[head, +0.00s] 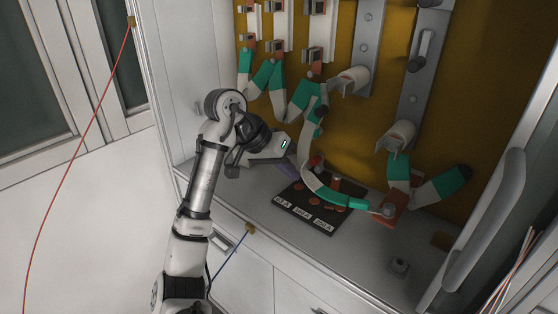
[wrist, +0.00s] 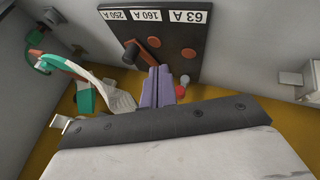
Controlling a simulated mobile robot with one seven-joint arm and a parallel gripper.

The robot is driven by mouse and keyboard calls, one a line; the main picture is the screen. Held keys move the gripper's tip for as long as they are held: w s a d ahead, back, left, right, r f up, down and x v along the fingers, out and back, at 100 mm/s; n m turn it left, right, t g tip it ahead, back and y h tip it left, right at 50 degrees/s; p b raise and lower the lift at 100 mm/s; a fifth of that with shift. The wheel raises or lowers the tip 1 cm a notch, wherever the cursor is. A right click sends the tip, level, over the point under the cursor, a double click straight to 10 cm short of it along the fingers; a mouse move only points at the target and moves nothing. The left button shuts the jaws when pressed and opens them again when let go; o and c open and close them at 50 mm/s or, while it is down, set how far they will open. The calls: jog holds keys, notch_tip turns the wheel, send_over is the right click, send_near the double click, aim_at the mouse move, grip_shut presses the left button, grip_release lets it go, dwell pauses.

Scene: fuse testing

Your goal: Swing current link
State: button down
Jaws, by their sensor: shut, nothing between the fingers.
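A curved white link (head: 318,178) with green bands runs down from the orange back panel to an orange block on the counter at the right. I take it for the current link. In the wrist view it shows at the left as a white curved strip (wrist: 106,82) with a green end (wrist: 49,59). My gripper (head: 287,167) is left of the link, above the counter. Its purple fingers (wrist: 158,82) are together and empty. They appear apart from the link.
Several white and green links hang from the back panel above. A cabinet door with a large handle (head: 487,218) stands at right.

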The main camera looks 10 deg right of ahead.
aim_at(313, 204)
jog(key=x, duration=0.3)
jog(key=shift+d+f, duration=0.2)
jog(key=shift+f, duration=0.1)
jog(key=shift+s+d+f+p, duration=0.1)
jog(key=shift+s+d+p, duration=0.3)
jog(key=shift+s+d, duration=0.35)
jog(key=shift+s+d+f+p, duration=0.1)
jog(key=shift+s+d+p, duration=0.4)
jog(key=shift+d, duration=0.4)
